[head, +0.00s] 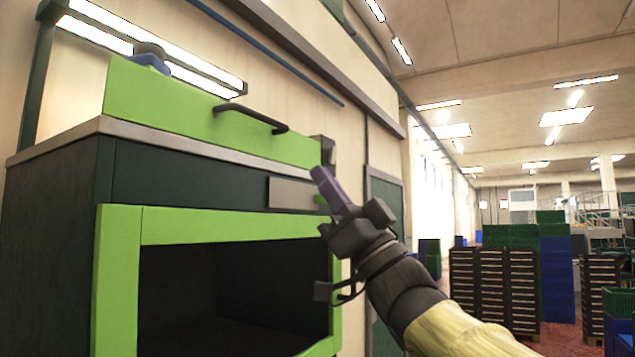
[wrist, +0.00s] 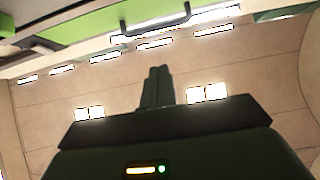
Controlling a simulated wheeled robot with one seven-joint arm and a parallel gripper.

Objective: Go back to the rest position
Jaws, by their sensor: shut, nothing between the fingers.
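My gripper (head: 322,174) is raised in front of the right end of a green and dark cabinet (head: 190,186) in the head view. Its fingers are together, point up and to the left, and hold nothing. In the wrist view my gripper (wrist: 157,70) also shows with its fingers closed, against the ceiling and its lights. My yellow and black arm comes in from the lower right of the head view.
The cabinet has a green upper panel with a dark handle (head: 250,118) and a dark open compartment (head: 235,290) below. A blue and grey object (head: 150,57) shows above the panel. Stacked crates (head: 495,280) stand far off at right.

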